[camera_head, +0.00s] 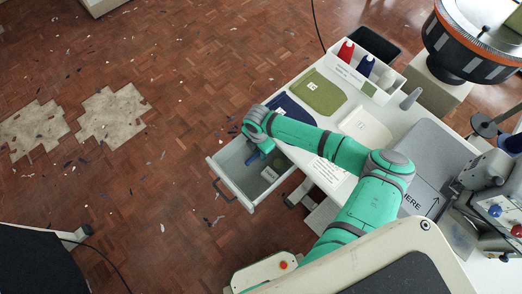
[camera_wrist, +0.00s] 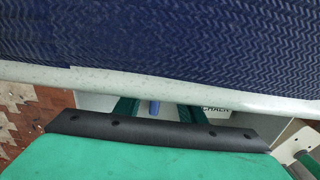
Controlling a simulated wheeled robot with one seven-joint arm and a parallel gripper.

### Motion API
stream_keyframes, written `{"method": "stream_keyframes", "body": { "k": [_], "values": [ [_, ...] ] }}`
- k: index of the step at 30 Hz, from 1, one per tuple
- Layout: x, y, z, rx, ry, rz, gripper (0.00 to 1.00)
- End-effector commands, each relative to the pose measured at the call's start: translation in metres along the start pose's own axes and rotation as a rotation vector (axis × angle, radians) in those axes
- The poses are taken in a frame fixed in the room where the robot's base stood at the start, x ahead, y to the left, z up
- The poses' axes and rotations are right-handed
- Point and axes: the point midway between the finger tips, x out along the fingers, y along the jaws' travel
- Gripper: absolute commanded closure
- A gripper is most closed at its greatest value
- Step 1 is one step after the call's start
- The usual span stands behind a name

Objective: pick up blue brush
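The blue brush (camera_head: 253,158) shows as a small blue piece in the open grey drawer (camera_head: 228,180), under the end of my arm. In the wrist view only a short blue length (camera_wrist: 154,107) of it shows. My gripper (camera_wrist: 157,112) points down at the drawer; its two green fingers stand apart, one on each side of the blue piece, with gaps between. The fingertips are hidden by the table edge, and I cannot tell whether they touch the brush. In the head view my wrist hides most of the gripper.
A small chalk box (camera_head: 269,173) lies in the drawer near the brush. The white table (camera_head: 335,187) overhangs the drawer, its edge (camera_wrist: 230,98) close to my gripper. A navy mat (camera_wrist: 160,40) and a green mat (camera_head: 321,92) lie on it.

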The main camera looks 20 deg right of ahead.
Motion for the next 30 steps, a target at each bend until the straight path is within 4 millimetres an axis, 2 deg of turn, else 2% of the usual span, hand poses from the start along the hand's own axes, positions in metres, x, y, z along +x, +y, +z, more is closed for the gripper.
{"method": "stream_keyframes", "body": {
  "k": [6, 7, 11, 12, 22, 28, 30],
  "values": [
    [0.001, 0.0, 0.0, 0.0, 0.0, 0.001, 0.64],
    [0.001, 0.0, 0.0, 0.0, -0.001, 0.001, 0.66],
    [0.001, 0.0, 0.0, 0.0, -0.001, 0.001, 0.98],
    [0.001, 0.0, 0.0, 0.0, -0.001, 0.001, 1.0],
    [0.0, 0.0, 0.001, 0.0, -0.001, 0.001, 1.0],
    [-0.011, 0.001, 0.001, 0.0, -0.002, 0.002, 1.0],
    [-0.011, 0.001, -0.008, -0.003, 0.001, 0.002, 1.0]
  ]
}}
